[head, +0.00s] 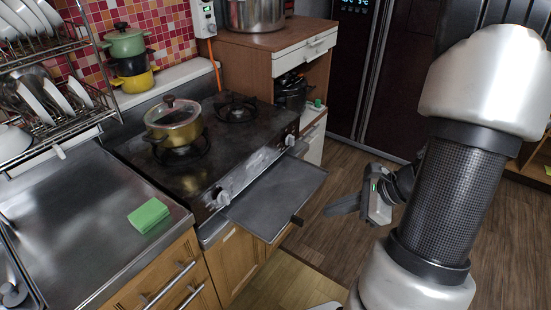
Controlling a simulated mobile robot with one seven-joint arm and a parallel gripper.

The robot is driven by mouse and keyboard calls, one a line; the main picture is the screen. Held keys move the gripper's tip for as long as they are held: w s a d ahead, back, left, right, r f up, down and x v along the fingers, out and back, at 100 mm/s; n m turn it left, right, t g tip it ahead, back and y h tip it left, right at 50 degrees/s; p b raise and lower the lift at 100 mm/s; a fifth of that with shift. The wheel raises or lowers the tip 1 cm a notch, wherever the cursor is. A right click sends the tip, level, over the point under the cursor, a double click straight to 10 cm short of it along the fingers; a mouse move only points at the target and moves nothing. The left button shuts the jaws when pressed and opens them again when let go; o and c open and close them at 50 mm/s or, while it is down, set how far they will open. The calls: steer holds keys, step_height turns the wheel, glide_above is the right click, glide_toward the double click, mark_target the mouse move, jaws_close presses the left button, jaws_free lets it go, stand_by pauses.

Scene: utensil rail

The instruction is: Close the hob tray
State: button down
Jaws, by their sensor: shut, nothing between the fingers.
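The hob tray (275,196) is a flat dark metal tray. It sticks well out from the front of the hob (195,150), below the control knobs, with a small dark handle (296,220) at its front edge. My gripper (340,205) is to the right of the tray, apart from it, over the wooden floor. Its fingers point left towards the tray's front edge, and it is shut and empty. My arm covers much of the right of the view.
A yellow pot (173,125) with a glass lid stands on the hob. A green sponge (148,215) lies on the steel counter (85,220) at left. A wooden cabinet (260,60) with a white drawer stands behind. The floor (345,240) right of the tray is clear.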

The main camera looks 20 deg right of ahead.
mark_target(261, 203)
steer(key=s+d+f+m+t+b, duration=0.1)
steer(key=s+d+f+m+t, duration=0.1)
steer(key=d+f+m, duration=0.4)
steer(key=shift+n, duration=0.7)
steer(key=shift+w+a+r+b+x, duration=0.1)
steer(key=shift+a+r+b+x, duration=0.3)
steer(key=shift+x, duration=1.9)
steer(key=shift+w+a+r+b+x, duration=0.1)
steer(key=shift+b+x, duration=0.55)
steer(key=shift+x, duration=1.6)
steer(key=shift+w+a+r+b+x, duration=0.15)
steer(key=shift+b+x, duration=0.35)
steer(key=shift+x, duration=1.8)
steer(key=shift+r, duration=0.1)
steer(key=w+a+b, duration=0.1)
steer(key=w+a, duration=0.3)
steer(key=w, duration=0.1)
steer(key=w+a+b, duration=0.1)
steer(key=w+a, duration=0.3)
steer(key=w, duration=0.1)
steer(key=w+a+b, duration=0.1)
steer(key=w+a, duration=0.3)
steer(key=w, duration=0.1)
steer(key=shift+w+a, duration=0.15)
steer(key=shift+w, duration=0.2)
